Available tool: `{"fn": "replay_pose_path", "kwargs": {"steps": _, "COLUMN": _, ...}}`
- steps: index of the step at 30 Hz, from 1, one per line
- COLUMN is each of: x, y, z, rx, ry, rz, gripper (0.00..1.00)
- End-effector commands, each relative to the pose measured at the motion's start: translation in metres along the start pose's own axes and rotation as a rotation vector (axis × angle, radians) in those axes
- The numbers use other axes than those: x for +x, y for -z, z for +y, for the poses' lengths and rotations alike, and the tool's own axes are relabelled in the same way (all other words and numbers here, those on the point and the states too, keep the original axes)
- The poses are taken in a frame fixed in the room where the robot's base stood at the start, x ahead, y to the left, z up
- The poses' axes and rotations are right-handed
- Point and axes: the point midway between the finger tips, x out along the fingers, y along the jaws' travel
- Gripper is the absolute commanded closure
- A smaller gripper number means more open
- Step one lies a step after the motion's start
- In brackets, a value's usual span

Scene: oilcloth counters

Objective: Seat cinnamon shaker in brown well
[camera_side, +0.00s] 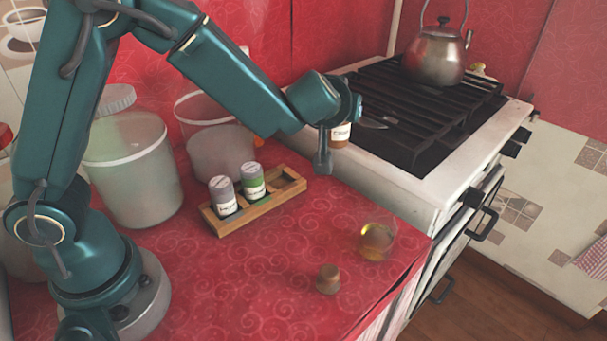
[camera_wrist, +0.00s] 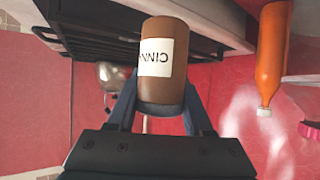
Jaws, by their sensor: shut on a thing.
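The cinnamon shaker (camera_wrist: 160,58) is a brown cylinder with a white label, part of whose lettering reads "CINN" upside down in the wrist view. My gripper (camera_wrist: 160,108) is shut on it, one finger on each side. In the side view the shaker (camera_side: 341,132) is held in the air, partly hidden by my gripper (camera_side: 333,148). It is up and right of the wooden rack (camera_side: 232,228), apart from it. The rack's right-hand well (camera_side: 289,184) is empty; its colour is hard to tell.
A stove (camera_side: 400,170) with a black grate and a kettle (camera_side: 437,54) is at the right. Large tubs (camera_side: 133,175) stand left of the rack. An orange bottle (camera_wrist: 271,55) shows in the wrist view.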

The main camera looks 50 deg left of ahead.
Motion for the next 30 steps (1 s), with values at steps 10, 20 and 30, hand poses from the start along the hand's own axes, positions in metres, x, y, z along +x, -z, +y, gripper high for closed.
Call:
{"fn": "replay_pose_path", "kwargs": {"steps": 10, "x": -0.013, "y": 0.067, "z": -0.076, "rx": -0.246, "ry": 0.44, "rz": 0.0, "gripper": 1.0}}
{"fn": "replay_pose_path", "kwargs": {"steps": 20, "x": -0.05, "y": 0.05, "z": -0.131, "rx": -0.463, "ry": 0.854, "rz": -0.003, "gripper": 1.0}}
{"fn": "replay_pose_path", "kwargs": {"steps": 30, "x": -0.033, "y": 0.011, "z": -0.132, "rx": -0.479, "ry": 0.905, "rz": -0.002, "gripper": 1.0}}
